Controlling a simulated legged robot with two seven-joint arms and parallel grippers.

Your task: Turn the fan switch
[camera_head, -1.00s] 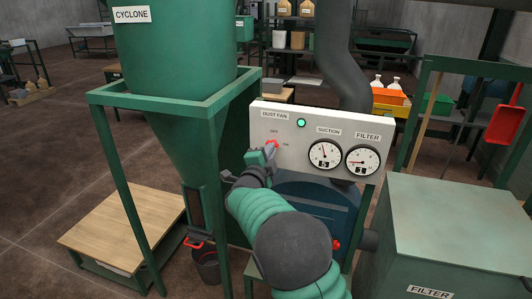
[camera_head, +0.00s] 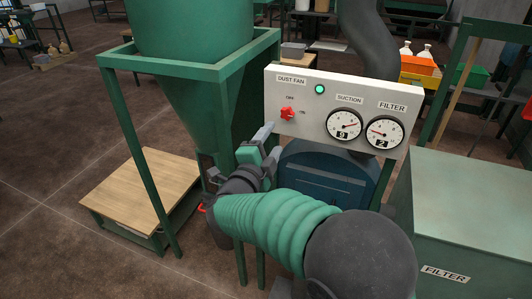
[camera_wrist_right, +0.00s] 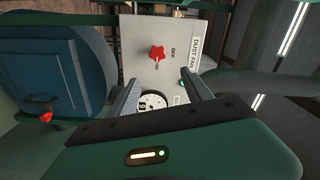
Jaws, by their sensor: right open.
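The red fan switch (camera_head: 287,114) sits on the white panel under the DUST FAN label, with small position marks around it. I cannot tell exactly which mark it points at. It also shows in the right wrist view (camera_wrist_right: 156,53). My right gripper (camera_head: 269,143) is open and empty, below and left of the switch and apart from it. In the wrist view the two fingers (camera_wrist_right: 160,79) are spread with the switch beyond them. A green lamp (camera_head: 320,89) is lit on the panel. My left gripper is out of view.
The suction gauge (camera_head: 344,125) and filter gauge (camera_head: 383,132) sit right of the switch. The green cyclone stand (camera_head: 137,163) is to the left, with a wooden-topped platform (camera_head: 145,185). A green filter box (camera_head: 466,210) stands at the right. A dark pipe rises behind the panel.

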